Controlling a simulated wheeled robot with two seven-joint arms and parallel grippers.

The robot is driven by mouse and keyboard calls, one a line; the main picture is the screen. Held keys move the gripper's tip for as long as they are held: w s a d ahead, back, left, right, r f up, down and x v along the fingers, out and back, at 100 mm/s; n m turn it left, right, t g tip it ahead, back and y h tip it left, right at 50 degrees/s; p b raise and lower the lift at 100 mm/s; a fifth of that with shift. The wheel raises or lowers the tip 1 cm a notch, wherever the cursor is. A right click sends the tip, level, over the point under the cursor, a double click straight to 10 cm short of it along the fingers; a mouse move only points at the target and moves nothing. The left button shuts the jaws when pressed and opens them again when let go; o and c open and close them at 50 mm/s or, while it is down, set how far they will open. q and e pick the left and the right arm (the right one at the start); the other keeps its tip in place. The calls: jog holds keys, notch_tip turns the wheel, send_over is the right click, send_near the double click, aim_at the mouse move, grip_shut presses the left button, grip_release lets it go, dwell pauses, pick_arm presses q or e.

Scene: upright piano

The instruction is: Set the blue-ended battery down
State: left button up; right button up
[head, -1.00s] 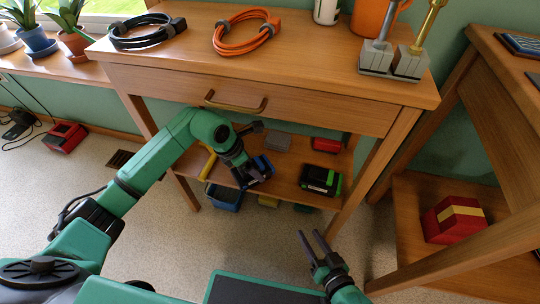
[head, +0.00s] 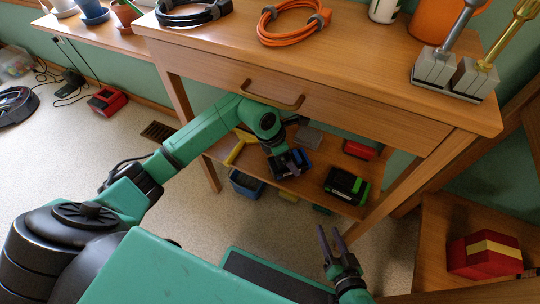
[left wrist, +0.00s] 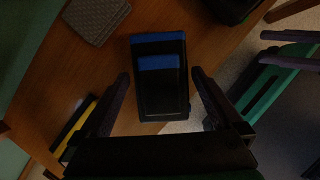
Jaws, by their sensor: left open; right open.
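The blue-ended battery (left wrist: 162,98) is a black block with a blue end and a blue stripe. It rests on the wooden lower shelf, near the shelf's front edge. My left gripper (left wrist: 160,80) is open, with one finger on each side of the battery and a visible gap at each side. In the head view the left gripper (head: 284,164) reaches in under the drawer and mostly hides the battery; a bit of blue (head: 303,158) shows beside it. My right gripper (head: 330,232) is open and empty in front of the table, low over the floor.
On the lower shelf (head: 318,196) lie a green-and-black battery (head: 347,186), a red item (head: 360,150), a grey pad (head: 309,137) and a yellow-handled tool (head: 238,150). A blue bin (head: 246,184) stands below. The drawer handle (head: 272,94) is close above my left arm.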

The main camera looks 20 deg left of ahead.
pick_arm(q)
jog(key=s+a+p, duration=0.2)
jog(key=s+a, duration=0.6)
jog(key=a, duration=0.1)
jog(key=shift+r, duration=0.25)
pick_arm(e)
jog(key=shift+n+g, duration=0.3)
jog(key=shift+g, duration=0.1)
notch_tip(320, 180, up, 4)
jog(key=shift+w+d+r, duration=0.1)
jog(key=shift+w, duration=0.05)
